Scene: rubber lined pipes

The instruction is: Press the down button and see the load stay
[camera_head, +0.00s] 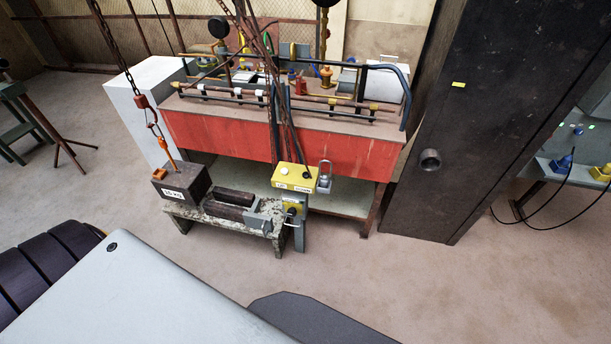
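The load, a dark block (181,184) with a white weight label, sits on or just above the left end of a small worn bench (232,231); I cannot tell which. An orange hook (166,150) on a chain (117,48) is at its top. A yellow control box (294,177) stands right of the load, with a pale button (284,171) on the left and a dark button (307,175) on the right. Its small labels are too small to read, so I cannot tell which is the down button. Neither of my grippers is in view.
A grey padlock (325,177) hangs at the control box's right side. A vise-like clamp (258,217) lies on the bench. Behind is a red-fronted table (220,138) with pipes. A tall dark cabinet (470,120) stands right. The floor (420,285) in front is clear.

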